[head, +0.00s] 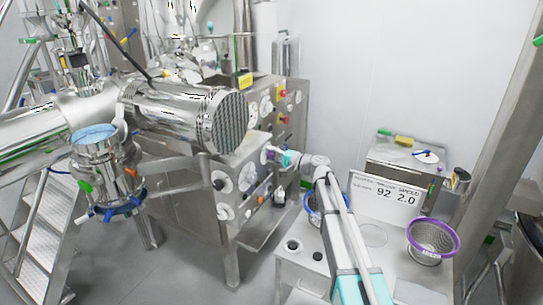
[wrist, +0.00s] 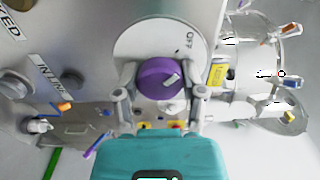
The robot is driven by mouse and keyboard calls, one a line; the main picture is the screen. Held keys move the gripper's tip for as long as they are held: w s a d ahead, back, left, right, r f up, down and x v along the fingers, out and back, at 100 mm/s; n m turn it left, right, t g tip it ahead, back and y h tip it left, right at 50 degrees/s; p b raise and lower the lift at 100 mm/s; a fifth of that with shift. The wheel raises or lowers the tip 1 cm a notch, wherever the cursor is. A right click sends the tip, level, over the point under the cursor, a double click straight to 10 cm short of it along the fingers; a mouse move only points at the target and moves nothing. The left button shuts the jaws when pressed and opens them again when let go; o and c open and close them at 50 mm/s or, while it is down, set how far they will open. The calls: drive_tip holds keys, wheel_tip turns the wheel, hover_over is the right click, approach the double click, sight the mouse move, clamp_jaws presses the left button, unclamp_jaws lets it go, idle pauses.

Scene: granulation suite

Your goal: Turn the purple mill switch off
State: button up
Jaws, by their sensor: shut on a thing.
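The purple mill switch (wrist: 158,80) is a round knob on a pale round plate (wrist: 140,40) in the wrist view. OFF is lettered on the plate at the knob's upper right. A white mark on the knob slants to the upper right, below that lettering. My gripper (wrist: 162,92) is shut on the knob, one finger on each side. In the head view my gripper (head: 275,156) is at the steel machine's panel, and the knob is mostly hidden behind it.
The steel control panel (head: 257,180) carries several other knobs and buttons. In the head view a side table holds a display sign (head: 385,194) and a purple-rimmed sieve (head: 433,238). A large steel cylinder (head: 180,112) juts out left of my gripper.

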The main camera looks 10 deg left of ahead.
drive_tip(key=o, duration=1.2)
drive_tip(key=shift+c, duration=0.2)
drive_tip(key=shift+d, duration=0.1)
drive_tip(key=v, duration=1.1)
drive_tip(key=shift+s+d, duration=0.15)
drive_tip(key=shift+d, duration=0.2)
